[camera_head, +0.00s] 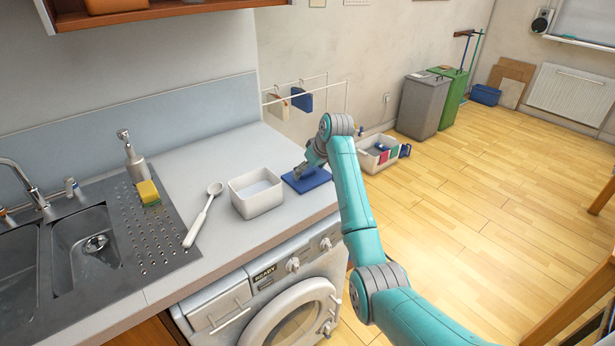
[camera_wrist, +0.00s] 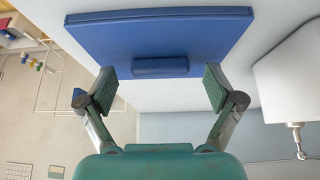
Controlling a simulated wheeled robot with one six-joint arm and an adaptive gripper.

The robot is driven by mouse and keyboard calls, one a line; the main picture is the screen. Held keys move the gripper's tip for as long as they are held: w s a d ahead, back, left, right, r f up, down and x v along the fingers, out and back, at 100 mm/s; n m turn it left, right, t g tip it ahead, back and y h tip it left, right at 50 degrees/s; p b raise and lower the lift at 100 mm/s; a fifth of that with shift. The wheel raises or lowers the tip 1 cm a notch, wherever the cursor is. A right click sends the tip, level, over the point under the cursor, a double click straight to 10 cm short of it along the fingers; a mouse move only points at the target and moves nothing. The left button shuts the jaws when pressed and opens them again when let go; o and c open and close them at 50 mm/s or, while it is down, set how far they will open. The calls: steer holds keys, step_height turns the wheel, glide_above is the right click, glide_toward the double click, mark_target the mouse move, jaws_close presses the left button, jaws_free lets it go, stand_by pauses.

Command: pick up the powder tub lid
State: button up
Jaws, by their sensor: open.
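The powder tub lid (camera_head: 318,184) is a flat blue rectangle lying on the counter near its right end. In the wrist view the lid (camera_wrist: 160,30) fills the top middle, with a raised blue grip bar (camera_wrist: 160,67) facing me. My gripper (camera_head: 303,171) is at the lid in the head view. In the wrist view my gripper (camera_wrist: 160,80) is open, its two pads on either side of the bar with a gap at each end. Nothing is held. The arm partly hides the lid in the head view.
An open white tub (camera_head: 258,202) stands just left of the lid, and it also shows in the wrist view (camera_wrist: 288,75). A white spoon (camera_head: 204,214), a sponge (camera_head: 148,192) and a soap dispenser (camera_head: 133,160) are further left. The counter's right edge is close to the lid.

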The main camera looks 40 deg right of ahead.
steer(key=c, duration=1)
steer(key=shift+c, duration=0.2)
